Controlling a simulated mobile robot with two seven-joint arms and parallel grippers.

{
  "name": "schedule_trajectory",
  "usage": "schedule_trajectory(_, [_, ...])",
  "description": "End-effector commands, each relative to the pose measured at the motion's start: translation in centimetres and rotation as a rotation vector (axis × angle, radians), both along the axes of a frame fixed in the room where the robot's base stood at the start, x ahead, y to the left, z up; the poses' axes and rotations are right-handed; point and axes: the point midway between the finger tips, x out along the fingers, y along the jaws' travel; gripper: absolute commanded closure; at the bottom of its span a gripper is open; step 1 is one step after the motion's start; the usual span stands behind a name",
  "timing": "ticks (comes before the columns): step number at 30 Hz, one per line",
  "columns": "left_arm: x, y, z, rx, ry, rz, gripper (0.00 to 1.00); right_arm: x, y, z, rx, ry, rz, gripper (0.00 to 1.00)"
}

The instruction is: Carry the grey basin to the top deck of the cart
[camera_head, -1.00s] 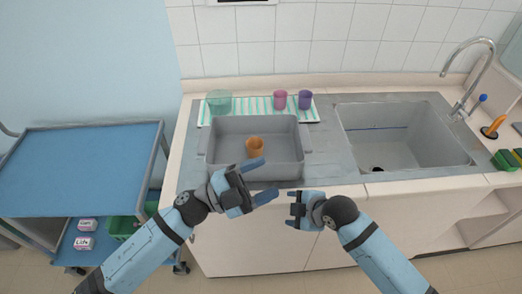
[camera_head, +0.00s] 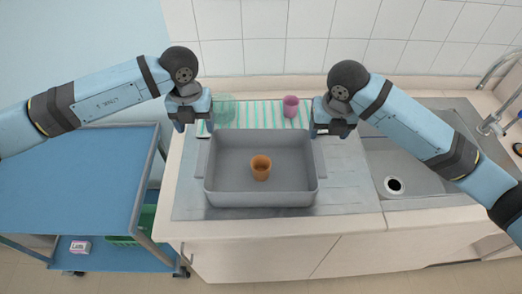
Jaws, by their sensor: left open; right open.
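The grey basin (camera_head: 260,198) stands on the drainboard of the counter with an orange cup (camera_head: 261,168) inside it. The cart (camera_head: 70,185) is at the left, and its blue top deck is bare where visible. My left gripper (camera_head: 190,126) is open above the basin's back left corner, near its left handle. My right gripper (camera_head: 333,130) is open above the basin's back right corner, near its right handle. Both point down and hold nothing. I cannot tell whether either touches the basin.
Behind the basin, a striped mat (camera_head: 258,114) carries a green translucent container (camera_head: 224,110) and a pink cup (camera_head: 291,106). The sink (camera_head: 420,165) lies right, partly hidden by my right arm.

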Motion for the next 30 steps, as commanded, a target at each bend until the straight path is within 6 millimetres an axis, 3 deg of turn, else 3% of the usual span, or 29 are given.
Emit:
schedule_trajectory(14, [0.1,0.2,-0.5,0.009,-0.003,0.003,0.34,0.1,-0.1,-0.5,-0.005,0.003,0.005,0.34])
schedule_trajectory(20, [0.0,0.1,-3.4,0.008,-0.002,0.002,0.34,0.4,-0.1,-3.4,-0.004,0.005,0.003,0.34])
schedule_trajectory(30, [-0.1,0.1,-10.0,0.008,-0.002,0.003,0.34,1.3,0.0,-10.0,-0.003,0.005,0.004,0.34])
